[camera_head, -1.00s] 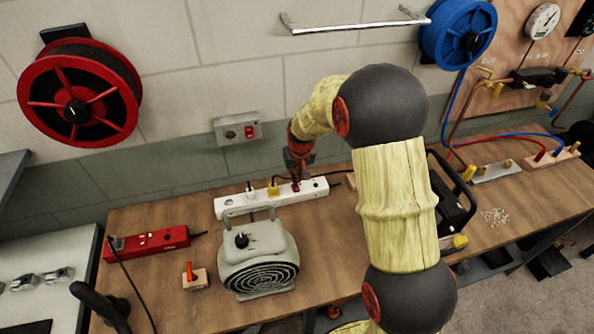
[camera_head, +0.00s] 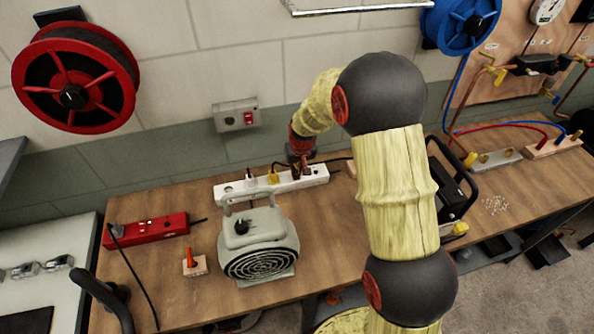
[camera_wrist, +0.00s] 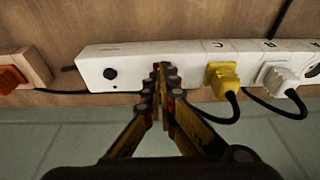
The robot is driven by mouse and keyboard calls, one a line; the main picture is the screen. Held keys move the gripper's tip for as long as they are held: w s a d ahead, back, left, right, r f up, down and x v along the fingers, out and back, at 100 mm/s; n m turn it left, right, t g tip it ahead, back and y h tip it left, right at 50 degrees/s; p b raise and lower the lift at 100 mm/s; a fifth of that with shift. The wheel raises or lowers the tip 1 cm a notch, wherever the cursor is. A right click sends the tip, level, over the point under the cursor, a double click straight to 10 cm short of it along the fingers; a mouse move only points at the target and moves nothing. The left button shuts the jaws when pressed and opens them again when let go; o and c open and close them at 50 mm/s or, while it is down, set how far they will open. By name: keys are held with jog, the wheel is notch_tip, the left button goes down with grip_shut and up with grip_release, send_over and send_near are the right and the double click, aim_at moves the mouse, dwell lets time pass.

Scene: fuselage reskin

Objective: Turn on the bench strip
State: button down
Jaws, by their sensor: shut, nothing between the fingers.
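The bench strip is a long white power strip (camera_head: 236,194) lying along the back of the wooden bench. It also spans the wrist view (camera_wrist: 130,56). It holds a yellow plug (camera_wrist: 223,78) and a white plug (camera_wrist: 278,78), and has a black round knob or button (camera_wrist: 110,74) near one end. My gripper (camera_head: 303,174) is over the strip, right of the yellow plug in the head view. In the wrist view its fingertips (camera_wrist: 165,70) are together and empty, at the strip between the black knob and the yellow plug. They hide the strip's red switch; whether they touch it I cannot tell.
A grey fan heater (camera_head: 258,245) stands in front of the strip. A red power strip (camera_head: 147,231) and a small block with an orange peg (camera_head: 195,263) are at left. A wall box with a red switch (camera_head: 237,116) hangs behind. A black-framed unit (camera_head: 452,195) is at right.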

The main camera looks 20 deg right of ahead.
jog(key=shift+w, duration=0.1)
jog(key=shift+w+r, duration=0.15)
jog(key=shift+w, duration=0.55)
jog(key=shift+r+p, duration=0.3)
jog(key=p+v, duration=0.1)
jog(key=v, duration=0.1)
jog(key=p+v, duration=0.1)
jog(key=v, duration=0.1)
jog(key=shift+w+r+p, duration=0.2)
jog(key=shift+w+p, duration=0.1)
jog(key=shift+p, duration=0.05)
jog(key=s+r, duration=0.4)
jog(key=r, duration=0.4)
jog(key=shift+s, duration=0.4)
